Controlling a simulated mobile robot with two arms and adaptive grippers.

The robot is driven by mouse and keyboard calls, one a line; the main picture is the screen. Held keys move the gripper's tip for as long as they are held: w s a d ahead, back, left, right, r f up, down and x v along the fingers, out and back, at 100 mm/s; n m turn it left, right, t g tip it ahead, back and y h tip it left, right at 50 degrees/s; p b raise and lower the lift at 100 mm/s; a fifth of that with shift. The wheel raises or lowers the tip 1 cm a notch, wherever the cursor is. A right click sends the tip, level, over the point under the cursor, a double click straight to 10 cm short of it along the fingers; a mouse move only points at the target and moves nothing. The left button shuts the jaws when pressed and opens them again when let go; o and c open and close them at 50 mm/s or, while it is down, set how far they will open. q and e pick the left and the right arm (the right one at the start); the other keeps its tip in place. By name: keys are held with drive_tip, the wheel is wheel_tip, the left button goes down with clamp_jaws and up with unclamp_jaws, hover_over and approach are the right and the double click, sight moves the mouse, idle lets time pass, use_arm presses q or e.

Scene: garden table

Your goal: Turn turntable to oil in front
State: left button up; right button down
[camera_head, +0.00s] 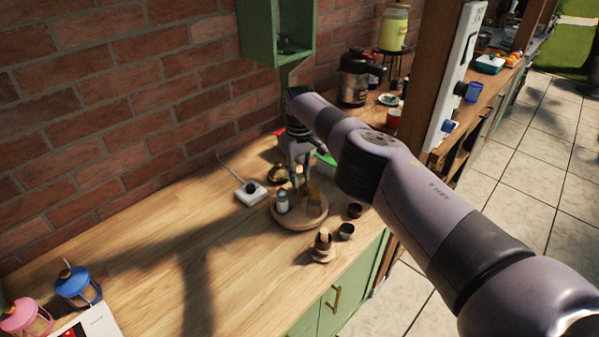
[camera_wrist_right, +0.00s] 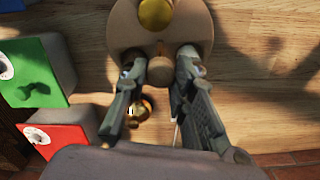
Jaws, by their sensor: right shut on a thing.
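The round wooden turntable (camera_head: 300,222) stands on the counter and carries a grey-capped shaker (camera_head: 282,203) at its left and an amber bottle, seemingly the oil (camera_head: 315,203), at its front right. Its pale disc also shows at the top of the right wrist view (camera_wrist_right: 122,35), with a round golden top (camera_wrist_right: 156,14) on it. My right gripper (camera_head: 298,163) reaches down at the turntable's back side. In the wrist view its fingers (camera_wrist_right: 159,76) are shut on a wooden knob (camera_wrist_right: 158,68) at the turntable's edge. The arm partly hides the back. My left gripper is out of view.
A white box with a cable (camera_head: 251,193) and a golden object (camera_head: 278,174) lie behind the turntable. Small dark cups (camera_head: 346,231) and a wooden stand (camera_head: 321,253) are in front. Green (camera_wrist_right: 45,75) and red (camera_wrist_right: 62,138) boxes are close by.

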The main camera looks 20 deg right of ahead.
drive_tip(key=shift+w+r, duration=0.1)
idle(0.4)
drive_tip(key=c, duration=1.3)
unclamp_jaws()
